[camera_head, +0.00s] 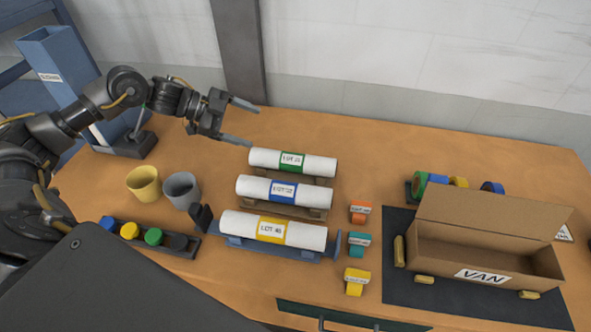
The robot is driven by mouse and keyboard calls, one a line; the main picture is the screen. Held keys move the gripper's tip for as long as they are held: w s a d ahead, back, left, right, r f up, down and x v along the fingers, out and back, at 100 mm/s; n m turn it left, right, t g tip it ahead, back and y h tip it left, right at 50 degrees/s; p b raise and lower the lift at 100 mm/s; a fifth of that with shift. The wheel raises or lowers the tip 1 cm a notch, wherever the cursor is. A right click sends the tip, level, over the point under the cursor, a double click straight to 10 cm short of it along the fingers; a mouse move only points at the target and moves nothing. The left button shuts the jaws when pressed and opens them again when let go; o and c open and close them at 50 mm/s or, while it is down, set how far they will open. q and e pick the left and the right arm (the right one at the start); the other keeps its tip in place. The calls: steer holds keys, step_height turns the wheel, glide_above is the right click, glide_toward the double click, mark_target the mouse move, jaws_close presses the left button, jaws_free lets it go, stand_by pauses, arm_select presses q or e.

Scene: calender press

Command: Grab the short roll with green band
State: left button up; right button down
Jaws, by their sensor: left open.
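The short white roll with the green band (292,162) lies across a wooden cradle at the back of a row of three rolls. Its band carries a "LOT" label. The blue-band roll (284,192) lies in front of it, and the yellow-band roll (273,229) is nearest, on a blue stand. My left gripper (246,122) is open and empty, its two fingers pointing right. It is above and behind the left end of the green-band roll, apart from it in the picture. My right gripper does not show.
A yellow cup (144,184) and a grey cup (181,190) stand left of the rolls. A rack of coloured caps (154,237) is at front left. Small orange, teal and yellow items line the right. An open cardboard box marked "VAN" (487,252) sits on a dark mat (394,222).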

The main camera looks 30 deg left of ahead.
arm_select(q)
steer(key=b, duration=0.7)
glide_toward(282, 157)
steer(key=shift+d+f+p, duration=0.1)
steer(key=shift+d+p, duration=0.35)
steer(key=shift+d, duration=0.05)
steer(key=p+x, duration=0.1)
steer(key=x, duration=0.3)
steer(key=shift+w+d+f, duration=0.25)
steer(key=shift+d, duration=0.05)
steer(key=shift+w+d, duration=0.1)
steer(key=shift+d, duration=0.1)
steer(key=p+x, duration=0.2)
steer(key=x, duration=0.1)
steer(key=shift+w+d+f, duration=0.2)
steer(key=shift+w+f, duration=0.05)
steer(key=shift+w, duration=0.05)
steer(key=shift+w+d+f, duration=0.2)
steer(key=shift+d+f, duration=0.1)
steer(key=shift+d, duration=0.05)
steer(key=c, duration=1.1)
steer(key=shift+c, duration=0.4)
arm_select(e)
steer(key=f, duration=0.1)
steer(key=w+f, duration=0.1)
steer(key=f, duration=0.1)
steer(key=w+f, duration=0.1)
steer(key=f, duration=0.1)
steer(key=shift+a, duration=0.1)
